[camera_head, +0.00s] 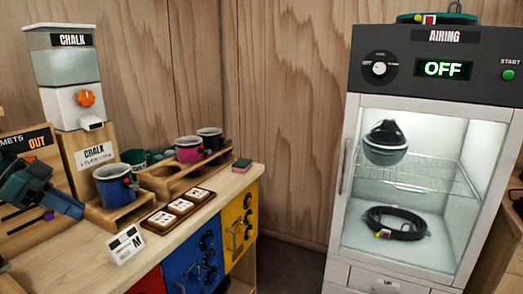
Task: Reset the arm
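My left gripper (34,188) is at the left edge, a dark blue and black shape in front of the wooden stand and above the bench. My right gripper cannot be made out; only a small dark shape is cut off at the right edge.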

